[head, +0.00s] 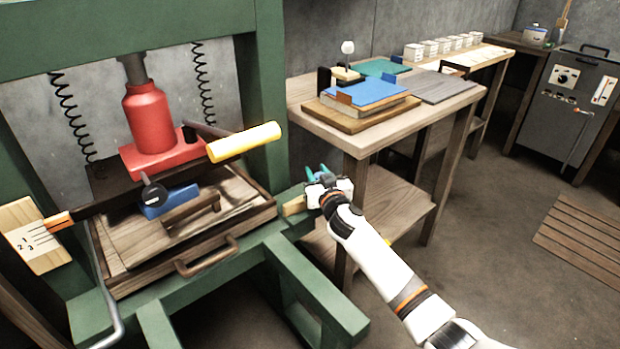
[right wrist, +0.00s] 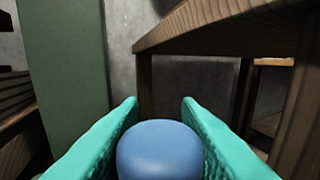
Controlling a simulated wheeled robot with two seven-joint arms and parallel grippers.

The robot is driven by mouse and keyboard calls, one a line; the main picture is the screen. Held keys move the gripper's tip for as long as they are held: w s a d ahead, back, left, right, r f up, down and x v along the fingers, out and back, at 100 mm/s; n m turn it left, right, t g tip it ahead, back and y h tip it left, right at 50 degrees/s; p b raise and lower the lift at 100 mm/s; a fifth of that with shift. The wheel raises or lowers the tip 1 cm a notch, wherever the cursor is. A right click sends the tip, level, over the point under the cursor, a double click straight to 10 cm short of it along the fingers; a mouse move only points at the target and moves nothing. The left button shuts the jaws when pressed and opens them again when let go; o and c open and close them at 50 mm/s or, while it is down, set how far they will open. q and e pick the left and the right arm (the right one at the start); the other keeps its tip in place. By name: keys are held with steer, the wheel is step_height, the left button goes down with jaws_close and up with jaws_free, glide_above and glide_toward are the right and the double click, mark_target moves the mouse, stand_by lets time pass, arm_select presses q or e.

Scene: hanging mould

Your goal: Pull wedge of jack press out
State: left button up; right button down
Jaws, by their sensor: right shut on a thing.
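The green jack press (head: 255,110) stands at the left of the head view, with a red jack (head: 148,120) in its frame. A blue block (head: 170,203) with a dark round knob is below the jack. A pale wooden piece (head: 294,205), perhaps the wedge, shows at the right end of the press's lower beam, just left of my right gripper (head: 321,173). In the right wrist view, the teal fingers (right wrist: 160,130) are on both sides of a smooth, rounded blue thing (right wrist: 160,150). I cannot tell whether it belongs to the wedge. My left gripper is out of view.
A wooden workbench (head: 310,93) with boards and a blue pad (head: 365,94) stands close behind my right gripper; its leg and top fill much of the wrist view. A yellow-handled bar (head: 243,142) sticks out from the jack.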

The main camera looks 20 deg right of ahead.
steer(key=shift+d+r, duration=0.1)
steer(key=shift+d, duration=0.15)
steer(key=c, duration=1.3)
jaws_free()
steer(key=shift+o, duration=1.1)
steer(key=shift+d, duration=0.1)
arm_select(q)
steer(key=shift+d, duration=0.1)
arm_select(e)
steer(key=shift+s, duration=0.2)
arm_select(q)
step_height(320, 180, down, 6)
steer(key=p, duration=0.1)
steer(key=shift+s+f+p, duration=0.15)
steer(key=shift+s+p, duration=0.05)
steer(key=shift+p, duration=0.2)
arm_select(e)
steer(key=s, duration=1.1)
steer(key=shift+s+a, duration=0.25)
steer(key=shift+a, duration=0.05)
